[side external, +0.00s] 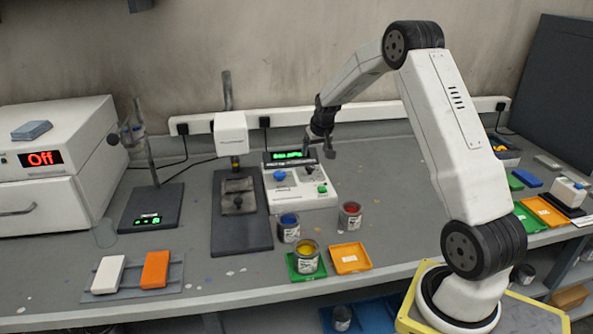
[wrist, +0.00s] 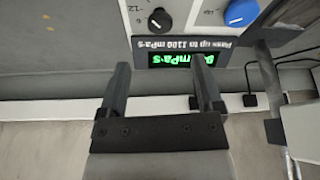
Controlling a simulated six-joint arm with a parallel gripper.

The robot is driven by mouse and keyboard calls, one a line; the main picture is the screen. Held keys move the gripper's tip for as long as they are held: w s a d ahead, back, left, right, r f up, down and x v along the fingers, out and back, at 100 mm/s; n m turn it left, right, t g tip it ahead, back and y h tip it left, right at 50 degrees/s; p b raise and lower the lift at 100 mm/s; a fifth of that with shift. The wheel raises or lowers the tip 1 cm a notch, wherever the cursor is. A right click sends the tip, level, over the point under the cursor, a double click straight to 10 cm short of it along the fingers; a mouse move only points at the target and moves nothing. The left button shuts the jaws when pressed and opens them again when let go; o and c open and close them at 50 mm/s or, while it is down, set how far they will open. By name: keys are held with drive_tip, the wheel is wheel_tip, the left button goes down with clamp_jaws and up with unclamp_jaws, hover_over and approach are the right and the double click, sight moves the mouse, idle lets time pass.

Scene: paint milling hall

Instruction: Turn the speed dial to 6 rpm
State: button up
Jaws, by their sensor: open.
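The viscometer's control box (side external: 300,197) is white and stands on the bench in the side view. In the wrist view, upside down, a small dial (wrist: 160,20) has the marks 12 and 6 beside it; its pointer setting is too unclear to read. A blue knob (wrist: 240,13) sits to its right, and also shows in the side view (side external: 280,176). A green-lit display (wrist: 183,60) reads in mPa·s, its figure unclear. My gripper (wrist: 161,66) is open and empty, near the display edge of the box and apart from the dial. It shows above the box in the side view (side external: 320,152).
A stand with a white head (side external: 231,133) is close on the box's left. Blue (side external: 289,228), yellow (side external: 307,257) and red (side external: 350,215) paint jars stand in front. A white power strip (side external: 375,113) runs along the wall. Bench right of the box is clear.

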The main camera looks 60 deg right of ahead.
sight(310, 166)
drive_tip(key=shift+f, duration=0.15)
drive_tip(key=shift+x, duration=3.8)
drive_tip(key=shift+w, duration=0.1)
clamp_jaws()
